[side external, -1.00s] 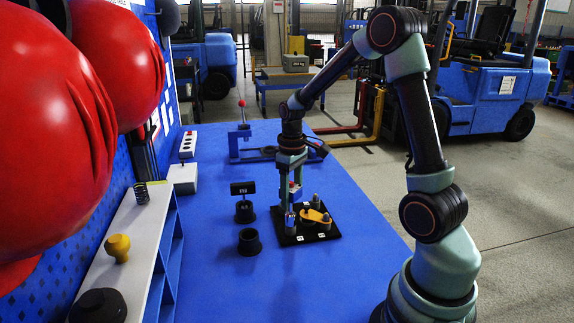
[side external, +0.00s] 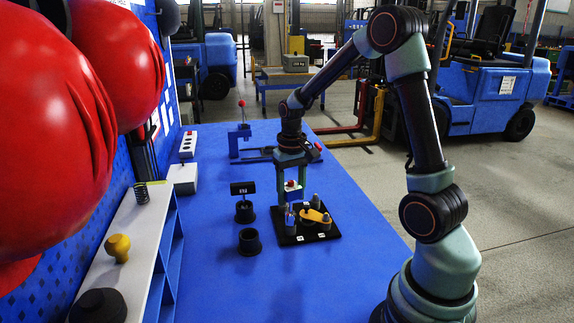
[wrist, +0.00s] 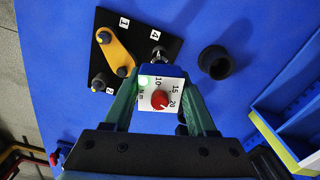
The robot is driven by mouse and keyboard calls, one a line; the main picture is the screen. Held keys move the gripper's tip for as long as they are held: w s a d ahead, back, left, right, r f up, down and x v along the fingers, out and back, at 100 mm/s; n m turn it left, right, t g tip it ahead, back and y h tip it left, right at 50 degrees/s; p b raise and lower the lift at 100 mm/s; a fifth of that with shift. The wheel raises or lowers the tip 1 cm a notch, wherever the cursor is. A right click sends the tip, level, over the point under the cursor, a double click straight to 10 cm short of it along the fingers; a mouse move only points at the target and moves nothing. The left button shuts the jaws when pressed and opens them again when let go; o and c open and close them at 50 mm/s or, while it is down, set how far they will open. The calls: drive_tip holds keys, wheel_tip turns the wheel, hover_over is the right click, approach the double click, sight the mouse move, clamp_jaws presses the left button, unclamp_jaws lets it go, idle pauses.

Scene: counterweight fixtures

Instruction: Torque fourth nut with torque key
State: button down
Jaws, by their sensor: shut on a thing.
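My gripper (side external: 291,172) is shut on the torque key (side external: 292,190), a blue body with a red knob. In the wrist view my gripper (wrist: 160,80) holds the key (wrist: 162,95) between both fingers; its white dial reads 10, 15, 20. The key is above the left part of the black fixture plate (side external: 331,236), near the label 4 (wrist: 154,34). A metal post (wrist: 158,54) by that label shows just beyond the key. The key's lower end is hard to see, and I cannot tell whether it sits on the nut. An orange arm (side external: 314,215) lies across the plate among dark posts.
A black cup (side external: 250,242) and a small display on a stand (side external: 243,190) are left of the plate. A white shelf (side external: 125,240) runs along the left. A blue stand with a red-tipped lever (side external: 240,135) is behind. Blue table is clear in front.

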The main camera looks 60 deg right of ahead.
sight(291, 182)
drive_tip(key=shift+r, duration=1.9)
drive_tip(key=shift+r, duration=1.55)
